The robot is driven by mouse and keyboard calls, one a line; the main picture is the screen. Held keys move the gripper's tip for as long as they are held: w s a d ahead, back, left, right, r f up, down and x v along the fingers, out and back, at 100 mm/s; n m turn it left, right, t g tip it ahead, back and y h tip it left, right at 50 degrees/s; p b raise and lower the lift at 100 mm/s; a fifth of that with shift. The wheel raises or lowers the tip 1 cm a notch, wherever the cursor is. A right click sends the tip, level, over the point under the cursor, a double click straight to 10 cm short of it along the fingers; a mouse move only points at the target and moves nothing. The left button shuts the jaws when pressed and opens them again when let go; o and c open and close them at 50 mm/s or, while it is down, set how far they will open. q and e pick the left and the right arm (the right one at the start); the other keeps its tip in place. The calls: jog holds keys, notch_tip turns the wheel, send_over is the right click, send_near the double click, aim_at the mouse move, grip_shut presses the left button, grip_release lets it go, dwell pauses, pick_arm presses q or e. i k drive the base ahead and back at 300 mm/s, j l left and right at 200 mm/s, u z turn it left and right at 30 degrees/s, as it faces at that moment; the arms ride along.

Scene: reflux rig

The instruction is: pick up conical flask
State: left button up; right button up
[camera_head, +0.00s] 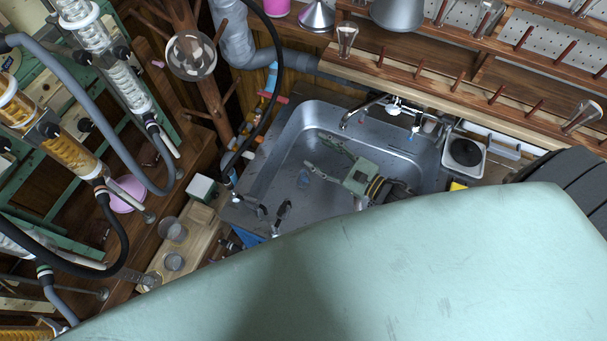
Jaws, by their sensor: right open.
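My right gripper (314,152) is over the steel sink (278,160), with its two fingers spread apart and nothing between them. A small clear bluish thing (303,178) shows near the lower fingertip; I cannot tell if it is a glass flask. Clear tapered glassware that may be conical flasks hangs on the wooden peg rack, one piece at the top (347,38) and one at the far right (582,117). Both are well apart from the gripper. My left gripper is not in view.
Clear beakers (172,229) stand on a wooden board at the lower left. Glass condensers (123,82) with hoses fill the left side. My pale green body covers the lower right.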

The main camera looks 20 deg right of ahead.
aim_at(304, 181)
jog(key=k+j, duration=0.5)
jog(key=k, duration=0.15)
jog(key=k+j, duration=0.5)
jog(key=k, duration=0.15)
